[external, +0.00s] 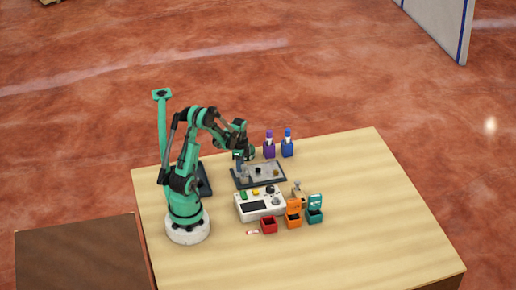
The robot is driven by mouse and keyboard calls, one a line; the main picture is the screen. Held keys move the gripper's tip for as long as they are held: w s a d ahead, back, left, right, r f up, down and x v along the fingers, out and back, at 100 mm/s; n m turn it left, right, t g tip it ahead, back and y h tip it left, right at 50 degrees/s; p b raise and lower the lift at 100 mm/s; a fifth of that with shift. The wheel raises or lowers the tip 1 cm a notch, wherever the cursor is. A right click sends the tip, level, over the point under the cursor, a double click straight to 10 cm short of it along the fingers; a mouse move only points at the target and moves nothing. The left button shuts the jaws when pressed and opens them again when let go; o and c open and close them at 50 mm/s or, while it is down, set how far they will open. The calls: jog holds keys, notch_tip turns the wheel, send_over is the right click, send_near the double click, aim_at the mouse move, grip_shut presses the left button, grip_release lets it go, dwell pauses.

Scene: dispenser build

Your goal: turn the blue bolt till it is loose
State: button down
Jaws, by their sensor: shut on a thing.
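My gripper (241,160) points down over the far left corner of a dark tray (272,184). It is shut on a small bluish upright piece (239,168), which appears to be the blue bolt. The jaws and the dark wrist hide most of the bolt, and its thread and seat are too small to make out. Several small parts lie on the tray's grey surface to the right of the gripper.
Purple (269,147) and blue (288,146) bottles stand behind the tray. A white control box (257,205) is in front, with red (269,226), orange (293,219) and teal (314,215) bins beside it. The table's right side is clear.

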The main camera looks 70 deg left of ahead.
jog(key=n, duration=0.5)
jog(key=shift+n, duration=0.4)
jog(key=n, duration=0.5)
jog(key=shift+n, duration=0.3)
jog(key=n, duration=1.1)
jog(key=shift+n, duration=0.4)
jog(key=c, duration=0.7)
grip_release()
